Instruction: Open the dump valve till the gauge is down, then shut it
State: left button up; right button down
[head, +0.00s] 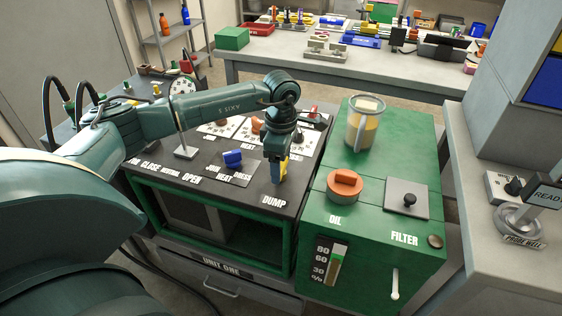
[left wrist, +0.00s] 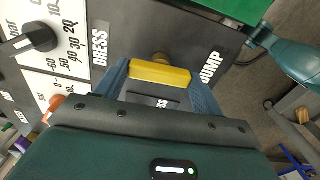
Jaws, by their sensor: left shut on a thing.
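The yellow dump valve handle (left wrist: 160,73) is a short bar on a brass stem, beside the word DUMP on the dark panel. In the head view the handle (head: 284,166) shows only in part behind my left gripper (head: 277,176). In the left wrist view my left gripper (left wrist: 162,86) has one blue finger at each end of the bar and is shut on it. A round white dial gauge (head: 182,86) stands at the back left of the cart; its needle is too small to read. My right gripper is not in view.
Near the left arm are a blue lever (head: 232,158) and a thin upright post on a pale base (head: 186,152). The green oil unit (head: 318,205), with an orange cap (head: 345,183) and a jug (head: 362,128), stands close on the right. A workbench (head: 330,70) is behind.

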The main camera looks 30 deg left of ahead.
pick_arm(q)
jog(key=shift+r, duration=0.1)
jog(key=o, duration=1)
notch_tip(320, 180, up, 13)
jog(key=shift+r, duration=0.1)
jog(key=shift+s, duration=0.1)
dwell(0.4)
